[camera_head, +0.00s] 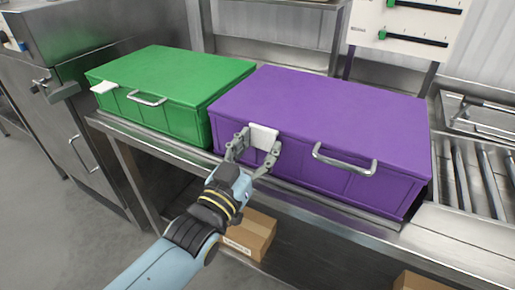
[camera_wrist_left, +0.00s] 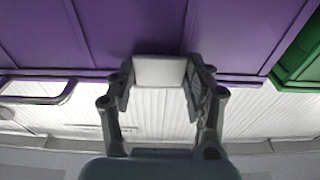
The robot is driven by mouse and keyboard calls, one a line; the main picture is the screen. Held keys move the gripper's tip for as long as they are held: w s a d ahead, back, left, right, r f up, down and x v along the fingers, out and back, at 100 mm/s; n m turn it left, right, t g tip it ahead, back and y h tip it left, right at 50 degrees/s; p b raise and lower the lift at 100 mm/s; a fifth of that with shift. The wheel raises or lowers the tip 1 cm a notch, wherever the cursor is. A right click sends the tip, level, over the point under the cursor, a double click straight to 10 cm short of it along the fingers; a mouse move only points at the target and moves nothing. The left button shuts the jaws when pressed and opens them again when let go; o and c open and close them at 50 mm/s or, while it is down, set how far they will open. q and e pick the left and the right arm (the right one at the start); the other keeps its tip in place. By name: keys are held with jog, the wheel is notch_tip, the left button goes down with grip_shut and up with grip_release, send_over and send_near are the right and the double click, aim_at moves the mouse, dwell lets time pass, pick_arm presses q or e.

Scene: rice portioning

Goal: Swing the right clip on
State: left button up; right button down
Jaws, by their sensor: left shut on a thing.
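A large purple box (camera_head: 320,110) with a closed lid stands on the metal counter. A white clip (camera_head: 263,137) sits at the lid's front edge, left of the box's metal handle (camera_head: 344,161). My left gripper (camera_head: 252,148) is shut on this clip, one finger on each side. In the left wrist view the white clip (camera_wrist_left: 159,71) lies between the two fingers, against the purple box (camera_wrist_left: 150,25). No other clip shows on the purple front. My right gripper is not in view.
A green box (camera_head: 170,75) with a white clip (camera_head: 103,88) and a handle stands close on the left. A roller track (camera_head: 475,175) lies to the right. A cardboard box (camera_head: 252,234) is below the counter. A slider panel (camera_head: 408,25) stands behind.

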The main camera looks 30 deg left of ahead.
pick_arm(q)
jog(key=o, duration=1.2)
jog(key=shift+s, duration=0.1)
jog(key=shift+s+f, duration=0.1)
jog(key=shift+s, duration=0.25)
jog(key=s, duration=0.3)
jog(key=s+f, duration=0.1)
jog(key=s, duration=0.7)
jog(key=shift+a+f, duration=0.15)
jog(key=shift+a, duration=0.05)
